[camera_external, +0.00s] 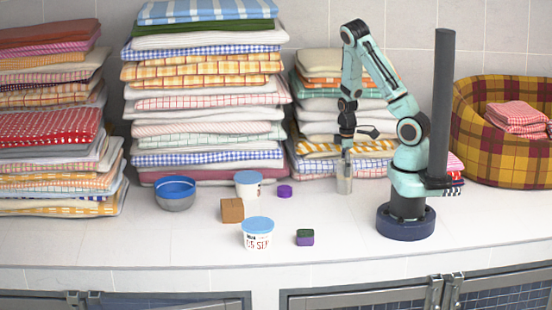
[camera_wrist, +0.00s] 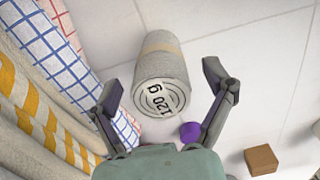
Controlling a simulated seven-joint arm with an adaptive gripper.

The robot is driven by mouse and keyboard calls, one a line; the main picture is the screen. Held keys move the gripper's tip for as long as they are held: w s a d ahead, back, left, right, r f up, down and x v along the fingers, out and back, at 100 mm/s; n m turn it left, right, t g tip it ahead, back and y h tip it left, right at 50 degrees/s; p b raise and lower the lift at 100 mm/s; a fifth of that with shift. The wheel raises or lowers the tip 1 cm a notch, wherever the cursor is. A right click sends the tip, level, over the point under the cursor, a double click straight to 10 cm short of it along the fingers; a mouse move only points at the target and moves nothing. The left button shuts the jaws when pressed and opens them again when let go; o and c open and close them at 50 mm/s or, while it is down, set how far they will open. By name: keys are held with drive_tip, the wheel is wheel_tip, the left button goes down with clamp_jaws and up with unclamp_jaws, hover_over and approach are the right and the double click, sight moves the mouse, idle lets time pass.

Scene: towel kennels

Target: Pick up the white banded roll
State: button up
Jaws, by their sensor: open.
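The white banded roll (camera_external: 344,180) stands upright on the white counter, close in front of the towel stack behind my arm. In the wrist view the roll (camera_wrist: 162,72) looks greyish white with a tan band and "120 g" on its end face. My gripper (camera_external: 347,148) is directly above the roll, pointing down. In the wrist view the open fingers of my gripper (camera_wrist: 162,84) show on either side of the roll's near end, with gaps on both sides. Nothing is held. Whether the fingertips are level with the roll's top is hard to tell.
Folded towels (camera_wrist: 30,90) lie close left of the roll in the wrist view. A purple disc (camera_external: 284,191), brown block (camera_external: 232,210), two tubs (camera_external: 257,238), blue bowl (camera_external: 175,193) and purple-green block (camera_external: 305,237) stand left. A plaid basket (camera_external: 490,165) is right.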

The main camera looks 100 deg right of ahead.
drive_tip(key=shift+f, duration=0.7)
drive_tip(key=c, duration=1.3)
drive_tip(key=shift+r, duration=0.15)
